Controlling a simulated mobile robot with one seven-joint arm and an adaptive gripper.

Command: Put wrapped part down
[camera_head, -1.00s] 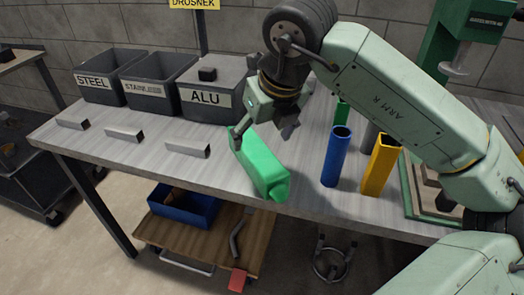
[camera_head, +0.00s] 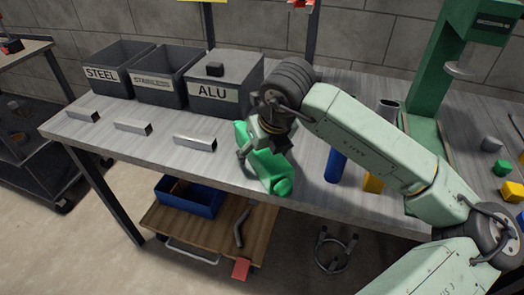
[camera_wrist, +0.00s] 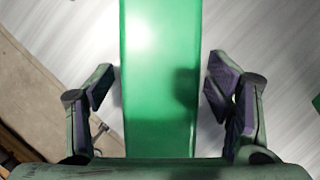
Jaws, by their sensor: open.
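The wrapped part is a long green block (camera_head: 266,168) on the grey metal table (camera_head: 90,142), in the head view. It lies near the front edge, right of the bare metal bars. In the wrist view the green wrapped part (camera_wrist: 160,80) runs up the middle of the picture. My gripper (camera_head: 262,150) is over it in the head view. In the wrist view my gripper (camera_wrist: 160,92) has a finger on each side of the part, with a gap showing on both sides. The gripper's far finger is partly hidden in the head view.
Bins marked STEEL (camera_head: 112,75), a middle one (camera_head: 160,82) and ALU (camera_head: 218,95) stand at the back left. Several metal bars lie before them. A blue tube (camera_head: 336,165) and a yellow one (camera_head: 373,183) stand to the right. A green press (camera_head: 445,80) stands behind.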

